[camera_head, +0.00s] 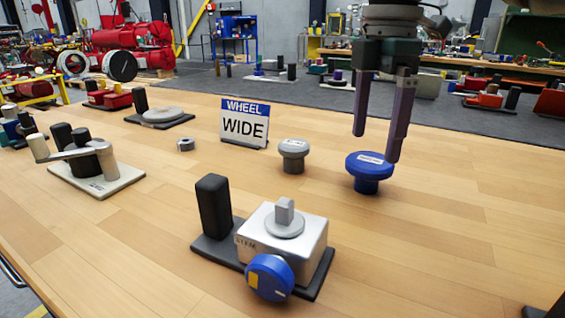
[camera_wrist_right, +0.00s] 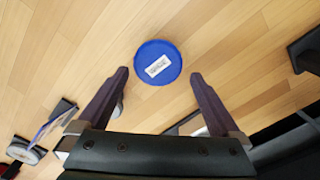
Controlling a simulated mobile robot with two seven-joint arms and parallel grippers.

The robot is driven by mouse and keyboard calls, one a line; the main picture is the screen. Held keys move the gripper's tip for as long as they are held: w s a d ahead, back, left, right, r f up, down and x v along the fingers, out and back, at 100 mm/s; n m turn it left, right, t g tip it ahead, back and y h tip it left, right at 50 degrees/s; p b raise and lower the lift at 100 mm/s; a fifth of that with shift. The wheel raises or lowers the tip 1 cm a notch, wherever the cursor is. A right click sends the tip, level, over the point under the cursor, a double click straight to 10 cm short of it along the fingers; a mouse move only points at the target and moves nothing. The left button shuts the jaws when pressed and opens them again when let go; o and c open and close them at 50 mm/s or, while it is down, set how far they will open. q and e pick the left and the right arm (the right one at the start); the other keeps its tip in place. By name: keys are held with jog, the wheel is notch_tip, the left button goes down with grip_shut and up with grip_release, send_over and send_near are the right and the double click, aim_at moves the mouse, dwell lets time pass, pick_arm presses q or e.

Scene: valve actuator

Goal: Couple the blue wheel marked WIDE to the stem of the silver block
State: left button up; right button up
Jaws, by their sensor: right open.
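The blue wheel (camera_head: 369,167) stands upright on the wooden table at the right, with a white label too small to read. It also shows in the right wrist view (camera_wrist_right: 158,62). The silver block (camera_head: 283,236) sits on a dark base at the front, marked STEM. Its square stem (camera_head: 284,212) stands bare on a round collar. A blue knob (camera_head: 270,277) with a yellow mark is on its front. My left gripper is not in view.
A sign reading WHEEL WIDE (camera_head: 244,122) stands behind. A grey wheel (camera_head: 293,155) stands left of the blue one. A black post (camera_head: 213,207) rises left of the block. A small nut (camera_head: 186,145) and a lever fixture (camera_head: 95,175) are at left.

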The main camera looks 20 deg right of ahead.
aim_at(370, 160)
notch_tip(370, 160, down, 6)
jog(key=shift+w+r+b, duration=0.1)
jog(key=shift+r+b, duration=0.05)
jog(key=shift+b, duration=0.45)
jog(key=c, duration=1.2)
jog(key=shift+o, duration=0.2)
jog(key=shift+r, duration=0.1)
